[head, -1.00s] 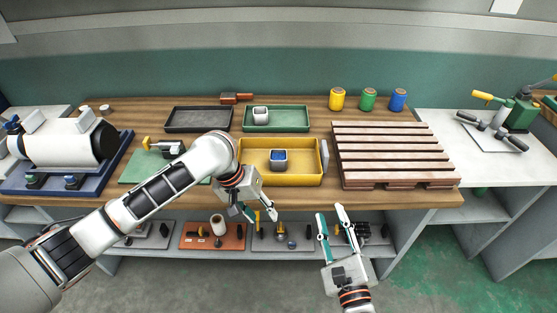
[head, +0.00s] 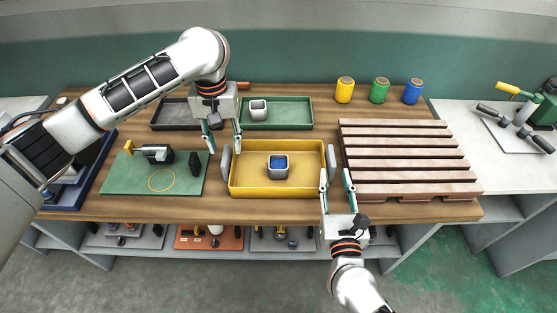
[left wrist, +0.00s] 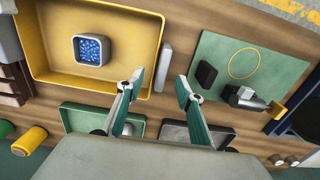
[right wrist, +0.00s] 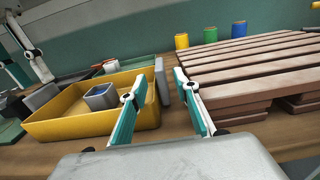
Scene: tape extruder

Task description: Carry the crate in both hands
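The yellow crate (head: 247,190) sits on the wooden bench with a grey cup (head: 278,166) of blue pieces inside. It has a grey upright handle plate at its left (head: 226,162) and right (head: 331,162) ends. My left gripper (head: 222,147) is open and empty above the crate's left end, and its fingers point at the left plate, which shows between them in the left wrist view (left wrist: 163,67). My right gripper (head: 336,178) is open and empty at the right end, its fingers around or just short of the right plate, also seen in the right wrist view (right wrist: 162,81).
A slatted reddish pallet (head: 400,158) stands close to the right of the crate. A green mat (head: 130,185) with a small device lies to the left. Dark (head: 175,112) and green (head: 290,113) trays are behind. Yellow, green and blue spools (head: 379,91) stand at the back.

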